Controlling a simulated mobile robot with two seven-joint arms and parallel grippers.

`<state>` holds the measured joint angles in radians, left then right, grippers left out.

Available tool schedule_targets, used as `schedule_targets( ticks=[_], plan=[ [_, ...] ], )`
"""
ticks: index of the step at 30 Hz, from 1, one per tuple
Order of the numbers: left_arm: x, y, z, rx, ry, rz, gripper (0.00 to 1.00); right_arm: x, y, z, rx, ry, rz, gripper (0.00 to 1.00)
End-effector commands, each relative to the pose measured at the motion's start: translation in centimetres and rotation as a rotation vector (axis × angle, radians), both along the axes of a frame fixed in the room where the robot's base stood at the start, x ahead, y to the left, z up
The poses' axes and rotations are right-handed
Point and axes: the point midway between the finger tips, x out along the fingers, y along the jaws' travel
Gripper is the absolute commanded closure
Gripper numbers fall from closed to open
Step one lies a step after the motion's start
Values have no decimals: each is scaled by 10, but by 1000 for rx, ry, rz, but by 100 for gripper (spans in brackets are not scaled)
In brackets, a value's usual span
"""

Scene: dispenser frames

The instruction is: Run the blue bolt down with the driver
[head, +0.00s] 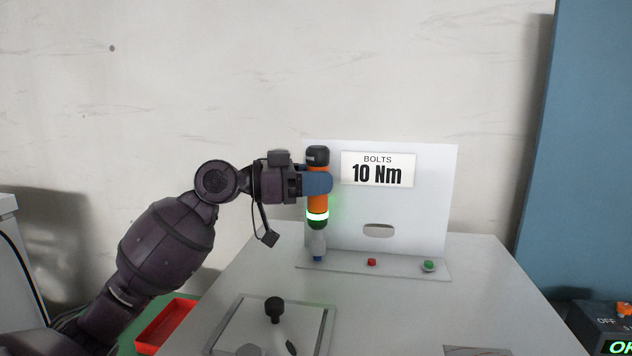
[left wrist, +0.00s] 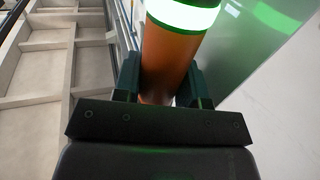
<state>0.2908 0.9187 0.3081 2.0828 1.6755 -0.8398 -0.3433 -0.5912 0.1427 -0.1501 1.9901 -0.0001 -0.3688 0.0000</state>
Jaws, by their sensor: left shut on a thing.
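My left gripper (head: 318,182) is shut on the orange driver (head: 317,203). The driver is upright, with a black top and a lit ring glowing white and green near its lower end. Its grey nose points down over the blue bolt (head: 318,259) at the left end of the white bolt plate (head: 400,270). The nose looks to be at the bolt; I cannot tell if they touch. In the left wrist view the driver (left wrist: 168,60) sits between the jaws of my left gripper (left wrist: 160,88). My right gripper is not in view.
A red bolt (head: 372,262) and a green bolt (head: 428,265) stand along the plate. Behind is a white panel (head: 440,200) with a "BOLTS 10 Nm" sign (head: 378,169). A black knob (head: 275,304) stands nearer. A red tray (head: 165,325) is left; a dark box (head: 602,325) is right.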

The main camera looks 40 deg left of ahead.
Motion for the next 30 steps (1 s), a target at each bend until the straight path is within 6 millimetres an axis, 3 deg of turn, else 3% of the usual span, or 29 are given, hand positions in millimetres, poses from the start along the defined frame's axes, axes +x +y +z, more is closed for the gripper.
schedule_targets(
  ticks=[18,30],
  plan=[
    [0,0,33,0,-6,1,90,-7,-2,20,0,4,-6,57],
    [0,0,34,-1,-5,1,90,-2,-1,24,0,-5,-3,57]
  ],
)
